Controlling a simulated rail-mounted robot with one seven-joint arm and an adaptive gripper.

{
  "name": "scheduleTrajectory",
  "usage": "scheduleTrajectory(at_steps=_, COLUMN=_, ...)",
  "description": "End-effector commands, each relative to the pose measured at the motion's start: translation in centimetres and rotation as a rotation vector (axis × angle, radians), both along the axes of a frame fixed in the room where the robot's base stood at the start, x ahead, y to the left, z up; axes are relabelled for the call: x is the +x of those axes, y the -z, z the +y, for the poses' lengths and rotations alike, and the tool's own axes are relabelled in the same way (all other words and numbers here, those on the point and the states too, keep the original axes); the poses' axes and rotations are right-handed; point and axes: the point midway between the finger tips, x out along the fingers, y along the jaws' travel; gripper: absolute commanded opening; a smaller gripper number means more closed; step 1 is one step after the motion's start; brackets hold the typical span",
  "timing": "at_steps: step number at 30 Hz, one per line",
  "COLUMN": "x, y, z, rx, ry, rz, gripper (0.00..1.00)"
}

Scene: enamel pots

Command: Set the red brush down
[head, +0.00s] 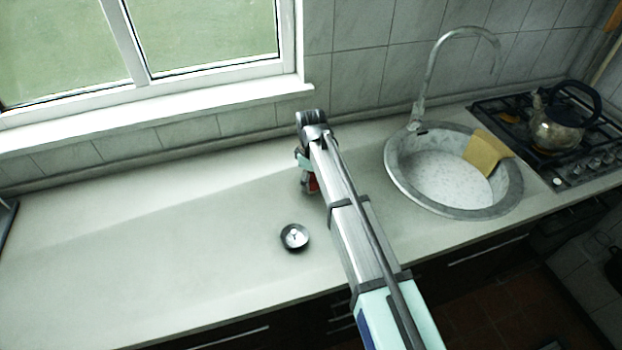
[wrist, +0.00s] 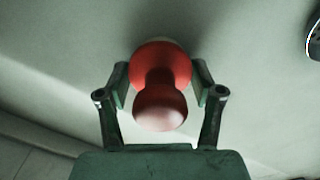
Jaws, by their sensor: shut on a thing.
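The red brush (wrist: 160,100) is between the two fingers of my gripper (wrist: 160,88) in the wrist view, its rounded knob toward the camera. My gripper is shut on it. In the head view a small red part of the brush (head: 312,184) shows beside my gripper (head: 306,180), and my arm hides most of it. The brush is over the counter (head: 160,240). I cannot tell whether its underside touches the surface.
A small dark round dish-like object (head: 295,237) lies on the counter, near the front. A round sink (head: 400,187) with a tap (head: 430,85) and a yellow cloth (head: 487,151) is at the right. A kettle (head: 556,128) stands on the stove (head: 590,150). The counter's left is clear.

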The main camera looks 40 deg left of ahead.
Motion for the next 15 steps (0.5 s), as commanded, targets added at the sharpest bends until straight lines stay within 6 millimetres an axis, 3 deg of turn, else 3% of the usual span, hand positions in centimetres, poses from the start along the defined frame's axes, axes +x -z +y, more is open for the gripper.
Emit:
scheduleTrajectory(at_steps=13, x=0.00, y=0.92, z=0.00, rx=0.001, ry=0.000, rz=-0.001, gripper=0.31)
scheduleTrajectory(at_steps=14, x=0.00, y=0.94, z=0.00, rx=0.001, ry=0.000, rz=-0.001, gripper=0.70)
scheduleTrajectory(at_steps=15, x=0.01, y=0.88, z=0.01, rx=0.001, ry=0.000, rz=-0.001, gripper=0.84)
